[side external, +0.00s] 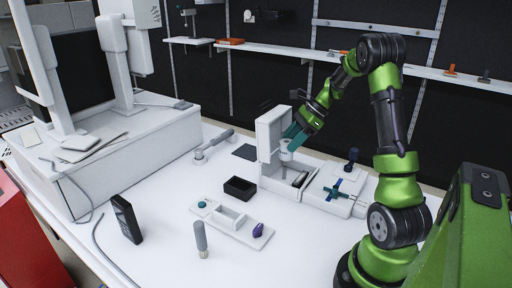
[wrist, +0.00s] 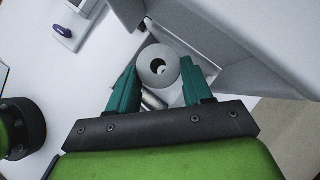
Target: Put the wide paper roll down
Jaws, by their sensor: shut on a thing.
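The wide paper roll (wrist: 152,76) is a white cylinder with a hole in its core, seen end-on in the wrist view. My gripper (wrist: 159,68) is shut on it, with one teal finger on each side. In the side view my gripper (side external: 294,138) points down at the white till printer (side external: 272,138), whose lid stands upright. The roll (side external: 286,154) shows just below the fingers, over or in the printer's open bay. I cannot tell whether it touches the bay floor. A shiny metal cylinder (wrist: 153,100) shows below the roll in the wrist view.
A second white unit with a blue cross-shaped part (side external: 340,190) stands right of the printer. A black open box (side external: 240,187), a white tray (side external: 233,234), a grey-topped cylinder (side external: 200,238) and a black handset (side external: 126,218) stand nearer. The counter between them is clear.

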